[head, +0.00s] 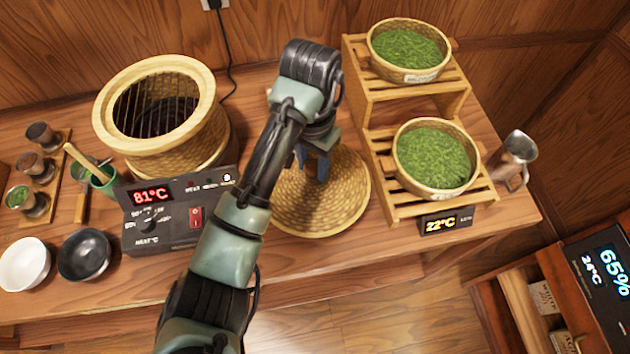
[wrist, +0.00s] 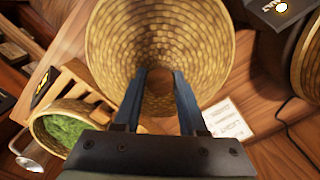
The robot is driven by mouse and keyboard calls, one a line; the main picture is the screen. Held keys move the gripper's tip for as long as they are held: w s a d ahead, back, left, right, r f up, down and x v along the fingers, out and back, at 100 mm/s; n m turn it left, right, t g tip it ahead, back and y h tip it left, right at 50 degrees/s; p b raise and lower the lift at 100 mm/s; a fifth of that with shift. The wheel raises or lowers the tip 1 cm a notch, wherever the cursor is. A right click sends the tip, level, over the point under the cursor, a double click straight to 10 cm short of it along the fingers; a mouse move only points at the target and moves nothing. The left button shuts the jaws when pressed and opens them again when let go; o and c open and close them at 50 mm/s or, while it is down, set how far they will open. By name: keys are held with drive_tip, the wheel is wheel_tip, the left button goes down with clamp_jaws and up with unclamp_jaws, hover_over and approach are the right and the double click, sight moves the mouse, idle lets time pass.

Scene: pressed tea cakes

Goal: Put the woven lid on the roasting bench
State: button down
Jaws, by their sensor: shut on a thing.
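The woven lid (head: 345,205) is a round, straw-coloured disc between the roaster and the tiered rack, over the wooden roasting bench (head: 290,258). It fills the top middle of the wrist view (wrist: 125,45). My gripper (head: 316,172) is above the lid's middle, with its blue fingers pointing down. In the wrist view my gripper (wrist: 163,82) is shut on the lid at its centre; the grip itself is partly hidden. I cannot tell whether the lid touches the bench or hangs just above it.
The woven roaster (head: 190,140) and its control box (head: 175,215) reading 81°C stand left. The slatted rack (head: 385,165) with two baskets of green leaves (head: 432,158) is close on the right. A metal jug (head: 512,160) stands beyond it. Bowls (head: 84,255) sit front left.

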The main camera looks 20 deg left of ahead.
sight(312, 181)
drive_tip(key=shift+f, duration=2.9)
drive_tip(key=shift+f, duration=0.15)
drive_tip(key=shift+c, duration=2.3)
unclamp_jaws()
wheel_tip(312, 181, up, 12)
drive_tip(key=p, duration=0.2)
drive_tip(key=shift+r+p, duration=0.2)
drive_tip(key=shift+p, duration=0.2)
